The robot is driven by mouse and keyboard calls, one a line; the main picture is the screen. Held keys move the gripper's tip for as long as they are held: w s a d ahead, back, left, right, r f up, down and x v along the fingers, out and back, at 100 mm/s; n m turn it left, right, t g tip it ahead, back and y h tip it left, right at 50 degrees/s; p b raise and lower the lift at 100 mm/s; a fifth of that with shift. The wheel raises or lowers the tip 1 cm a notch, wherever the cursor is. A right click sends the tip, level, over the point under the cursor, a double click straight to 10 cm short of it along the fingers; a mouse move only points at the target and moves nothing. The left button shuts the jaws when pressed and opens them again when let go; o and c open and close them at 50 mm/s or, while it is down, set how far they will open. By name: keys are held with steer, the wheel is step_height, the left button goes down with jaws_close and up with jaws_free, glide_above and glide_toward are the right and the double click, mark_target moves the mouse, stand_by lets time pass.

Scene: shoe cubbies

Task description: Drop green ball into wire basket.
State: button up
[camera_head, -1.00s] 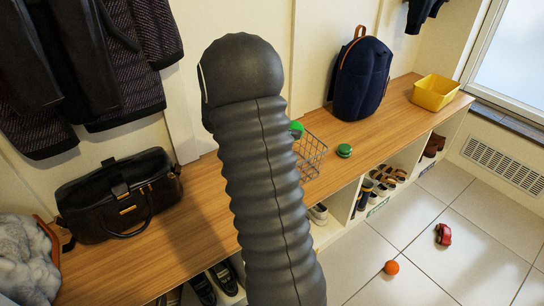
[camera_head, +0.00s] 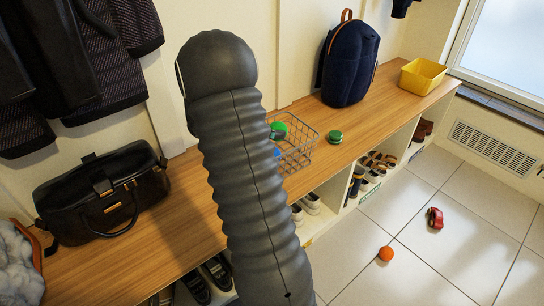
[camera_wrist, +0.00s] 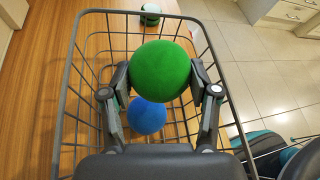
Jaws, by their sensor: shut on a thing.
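A green ball (camera_wrist: 160,70) is held between the two fingers of my gripper (camera_wrist: 161,84) in the wrist view. It is over the wire basket (camera_wrist: 83,64), within the outline of the rim. A blue ball (camera_wrist: 147,116) lies in the basket, below the green one. In the head view, the green ball (camera_head: 279,129) shows at the basket's back left, and the basket (camera_head: 303,149) stands on the wooden bench top. The blue ball (camera_head: 277,153) is partly seen there. My arm hides the gripper and the basket's left part in the head view.
A green-and-white round object (camera_head: 335,137) sits on the bench (camera_head: 385,113) right of the basket. A navy backpack (camera_head: 349,62), yellow bin (camera_head: 422,76) and black bag (camera_head: 97,190) also stand on it. An orange ball (camera_head: 386,254) and red object (camera_head: 435,217) lie on the floor.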

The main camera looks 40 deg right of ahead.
steer(key=o, duration=1.2)
steer(key=v, duration=1.2)
steer(key=shift+r, duration=0.1)
steer(key=s+a+r+m+t+y, duration=0.2)
steer(key=s+a+m+t+y, duration=0.1)
steer(key=s+a, duration=0.4)
steer(key=s+a+r+m+t+y, duration=0.2)
steer(key=s+a+m+t+y, duration=0.2)
steer(key=s+a+m, duration=0.3)
steer(key=s+a+r+m+t+y, duration=0.2)
steer(key=s+a+m+t+y, duration=0.2)
steer(key=a, duration=0.9)
steer(key=shift+s+r+m+y, duration=0.2)
steer(key=shift+s+m+y, duration=0.6)
steer(key=shift+s+m, duration=0.7)
